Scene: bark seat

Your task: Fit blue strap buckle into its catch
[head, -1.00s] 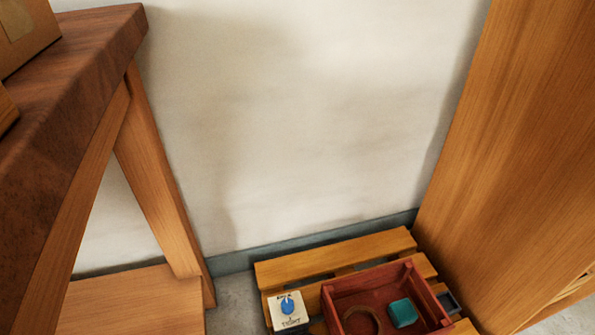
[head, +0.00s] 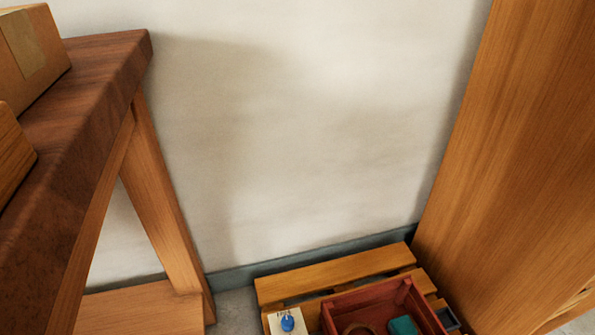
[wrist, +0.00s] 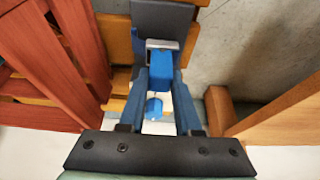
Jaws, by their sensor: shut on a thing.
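In the wrist view my gripper (wrist: 162,76) is shut on the blue strap buckle (wrist: 160,66), which sits between its two blue-grey fingers. The buckle's far end meets a pale metal-edged opening of a dark grey catch (wrist: 162,20). I cannot tell how deep the buckle is in the catch, because the fingers and the buckle itself hide the joint. My gripper and the buckle do not show in the head view.
A wooden pallet (head: 335,277) on the floor bears a red tray (head: 365,299) with a teal block (head: 402,326) and a brown ring. A white box with a blue knob (head: 287,323) is beside it. A workbench (head: 100,65) stands left, a wooden panel (head: 520,150) right.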

